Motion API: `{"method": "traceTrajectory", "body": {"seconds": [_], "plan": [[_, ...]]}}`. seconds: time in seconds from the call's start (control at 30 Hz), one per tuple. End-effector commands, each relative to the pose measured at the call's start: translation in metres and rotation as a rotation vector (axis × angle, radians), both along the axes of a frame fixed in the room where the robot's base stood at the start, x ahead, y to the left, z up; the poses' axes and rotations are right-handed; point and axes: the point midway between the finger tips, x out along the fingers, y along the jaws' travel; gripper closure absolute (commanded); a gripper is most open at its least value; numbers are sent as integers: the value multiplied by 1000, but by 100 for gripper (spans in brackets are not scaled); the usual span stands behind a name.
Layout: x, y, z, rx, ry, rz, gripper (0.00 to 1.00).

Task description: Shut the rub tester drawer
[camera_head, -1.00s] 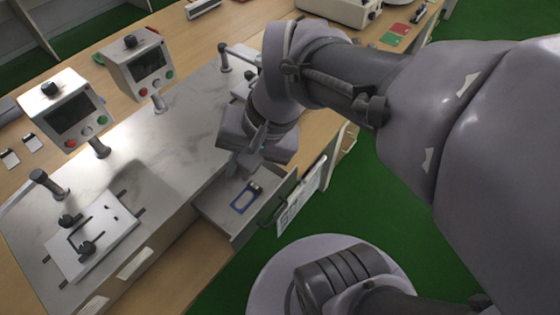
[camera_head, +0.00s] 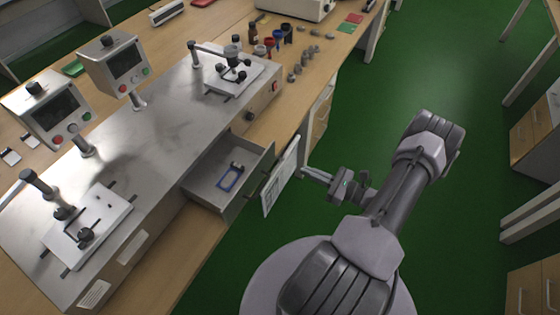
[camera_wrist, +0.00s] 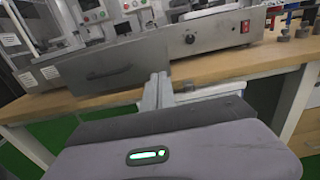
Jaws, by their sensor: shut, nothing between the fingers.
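The rub tester (camera_head: 150,140) is a long grey metal machine on the wooden bench. The drawer's front panel with a dark handle (camera_wrist: 108,74) faces the camera in the wrist view. My gripper (camera_head: 304,171) is shut and empty, to the right of the drawer front and apart from it, pointing toward it. In the wrist view the fingers (camera_wrist: 158,80) point toward the bench, just right of the drawer front.
A white sheet or panel (camera_head: 282,176) hangs at the bench side between the drawer and my gripper. Small bottles and cups (camera_head: 270,42) and several weights (camera_head: 300,66) stand at the bench's far end. Green floor (camera_head: 400,80) is open to the right.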

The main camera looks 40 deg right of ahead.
Motion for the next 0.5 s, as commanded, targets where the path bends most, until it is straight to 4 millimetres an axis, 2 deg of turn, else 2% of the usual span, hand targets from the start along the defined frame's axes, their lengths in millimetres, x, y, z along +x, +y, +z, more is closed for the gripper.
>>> {"method": "traceTrajectory", "body": {"seconds": [0.3, 0.5], "plan": [[65, 26, -2, -1, 1, 7, 100], [91, 34, -1, -1, 1, 6, 100]]}}
